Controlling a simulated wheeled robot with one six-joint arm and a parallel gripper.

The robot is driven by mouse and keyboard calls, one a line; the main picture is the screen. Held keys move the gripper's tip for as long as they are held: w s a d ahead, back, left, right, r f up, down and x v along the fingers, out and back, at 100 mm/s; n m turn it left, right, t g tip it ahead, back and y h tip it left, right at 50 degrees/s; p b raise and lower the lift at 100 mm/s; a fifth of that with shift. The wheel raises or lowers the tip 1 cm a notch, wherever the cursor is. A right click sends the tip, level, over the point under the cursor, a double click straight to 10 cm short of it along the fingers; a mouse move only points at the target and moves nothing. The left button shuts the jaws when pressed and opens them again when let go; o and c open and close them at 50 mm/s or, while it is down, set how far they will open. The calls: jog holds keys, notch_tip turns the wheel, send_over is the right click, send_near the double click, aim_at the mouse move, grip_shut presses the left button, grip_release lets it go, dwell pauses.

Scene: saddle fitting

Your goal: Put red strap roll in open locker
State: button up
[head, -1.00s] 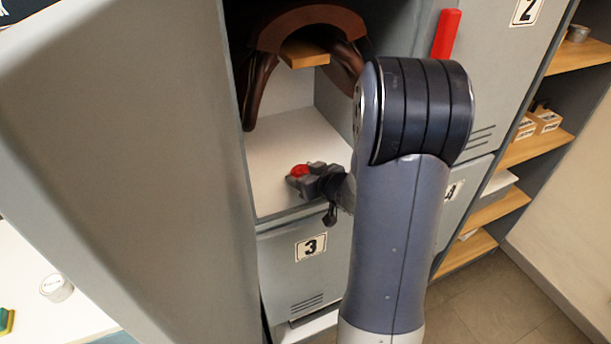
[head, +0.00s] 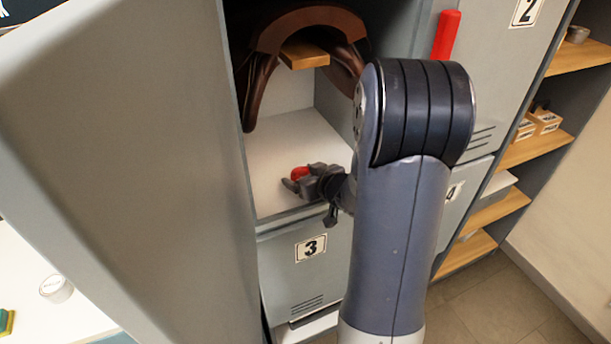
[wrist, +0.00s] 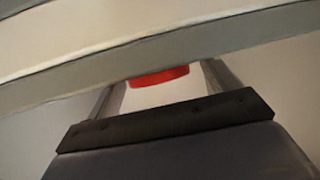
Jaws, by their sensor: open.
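The red strap roll (head: 299,173) is at the front of the open locker's white floor (head: 275,150), partly hidden by my gripper (head: 294,180). In the wrist view the red roll (wrist: 158,77) shows between the two spread fingers, its upper part hidden behind a pale band. My gripper is open around the roll, just inside the locker's front edge. Whether a finger still touches the roll I cannot tell. The locker's grey door (head: 130,170) stands open at the left.
A brown saddle (head: 305,20) hangs in the locker's upper part on a wooden support (head: 305,54). Locker 3 (head: 310,270) is shut below. A red handle (head: 446,35) sticks out on the locker door at the right. The locker floor behind my gripper is clear.

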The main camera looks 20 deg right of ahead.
jog(key=p+v, duration=0.1)
jog(key=v, duration=1.1)
jog(key=shift+p, duration=0.35)
jog(key=shift+f, duration=0.15)
